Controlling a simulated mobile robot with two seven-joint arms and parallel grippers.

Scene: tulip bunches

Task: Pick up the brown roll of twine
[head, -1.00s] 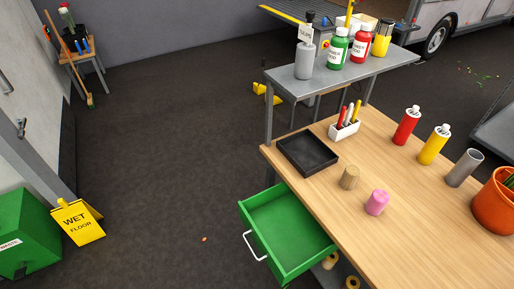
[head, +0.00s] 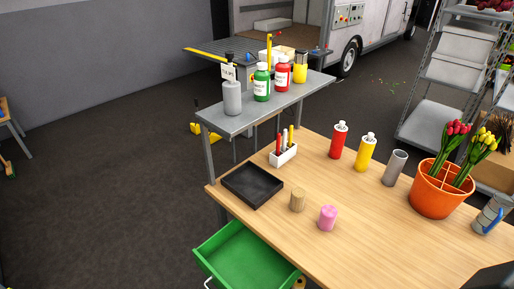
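A brown roll of twine (head: 297,200) stands upright on the wooden table (head: 360,235), near its left edge. A pink roll (head: 328,217) stands close to its right, slightly nearer to me. A black tray (head: 252,185) lies behind and left of the brown roll. Neither of my grippers is in view.
A green drawer (head: 245,262) sticks out open below the table's left edge. A white pen holder (head: 283,155), a red can (head: 338,140), a yellow can (head: 365,153), a grey cylinder (head: 394,168) and an orange tulip bucket (head: 436,195) stand on the table. A grey raised shelf (head: 255,118) holds bottles.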

